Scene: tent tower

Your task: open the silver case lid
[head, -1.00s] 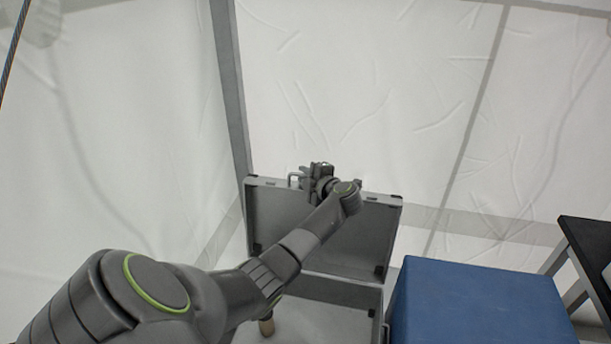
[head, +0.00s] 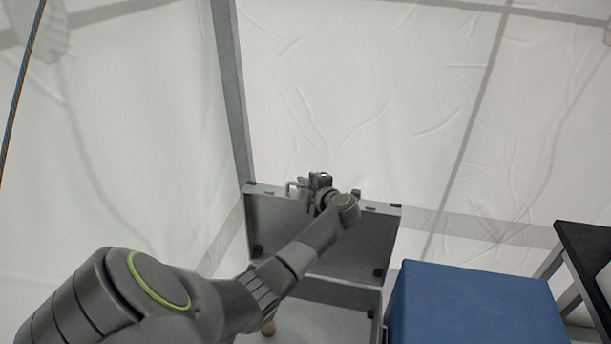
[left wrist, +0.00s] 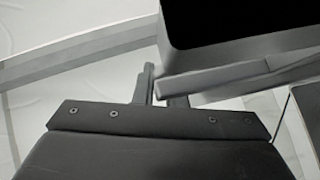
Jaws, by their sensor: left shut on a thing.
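The silver case lid (head: 345,250) stands raised behind the case base (head: 338,295), so the case is open. Its dark-cornered inner face is toward me. My left arm reaches across the case, and my left gripper (head: 318,182) is at the lid's top edge, beside the handle (head: 293,186). It is shut on the lid's edge or handle; which one is hard to tell. In the left wrist view the lid's grey rim (left wrist: 225,78) lies just beyond the dark gripper body. Part of the lid and base is hidden behind my arm. My right gripper is not in view.
A blue box (head: 480,305) stands close to the right of the case. A black table (head: 585,255) is at the far right. White tent walls (head: 340,80) and a grey tent pole (head: 231,90) rise close behind the case.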

